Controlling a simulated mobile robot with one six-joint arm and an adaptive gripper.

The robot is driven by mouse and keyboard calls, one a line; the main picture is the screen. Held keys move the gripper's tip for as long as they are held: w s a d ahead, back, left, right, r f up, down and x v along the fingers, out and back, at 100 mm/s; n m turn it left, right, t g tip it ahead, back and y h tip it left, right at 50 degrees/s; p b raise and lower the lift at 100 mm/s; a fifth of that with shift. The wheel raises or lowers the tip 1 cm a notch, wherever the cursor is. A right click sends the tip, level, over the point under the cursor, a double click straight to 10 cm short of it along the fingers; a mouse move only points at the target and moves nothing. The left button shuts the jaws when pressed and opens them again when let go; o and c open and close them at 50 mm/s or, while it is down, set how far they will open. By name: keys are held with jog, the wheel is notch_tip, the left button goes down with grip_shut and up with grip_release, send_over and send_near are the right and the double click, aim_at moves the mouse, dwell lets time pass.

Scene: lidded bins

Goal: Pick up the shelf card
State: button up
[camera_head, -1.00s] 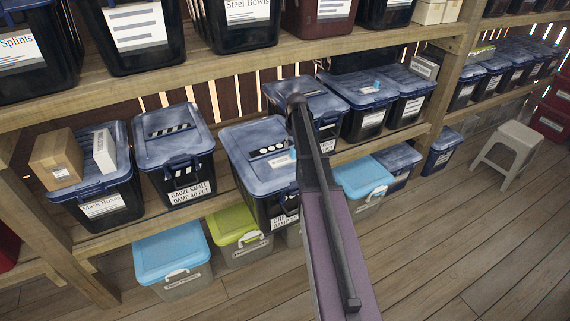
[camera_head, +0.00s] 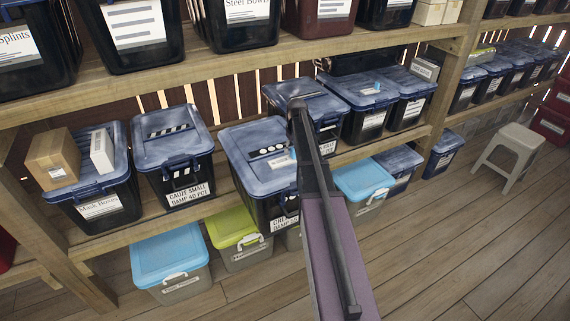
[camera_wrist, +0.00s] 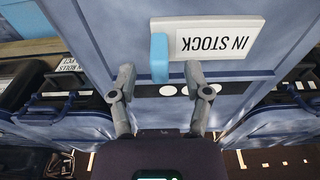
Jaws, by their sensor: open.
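The shelf card is a white plate reading "IN STOCK" (camera_wrist: 235,38), upside down in the wrist view, with a light blue tab (camera_wrist: 159,58) at its left end. It lies on the blue lid of a dark bin (camera_wrist: 115,30). My gripper (camera_wrist: 160,74) is open, its two fingertips apart just below the card's near edge and the blue tab. In the head view the card (camera_head: 281,162) shows small on the lid, beside my arm. My fingertips are not clear there.
Neighbouring lidded bins (camera_head: 178,150) stand close on both sides. A cardboard box (camera_head: 53,157) and a white box (camera_head: 102,150) sit on the leftmost lid. The wooden shelf (camera_head: 225,70) runs above. Open floor (camera_head: 450,240) and a grey stool (camera_head: 510,150) are at the right.

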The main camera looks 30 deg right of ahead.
jog(key=shift+w+f+b, duration=0.15)
jog(key=shift+f+b, duration=0.9)
jog(key=shift+f, duration=0.3)
grip_shut()
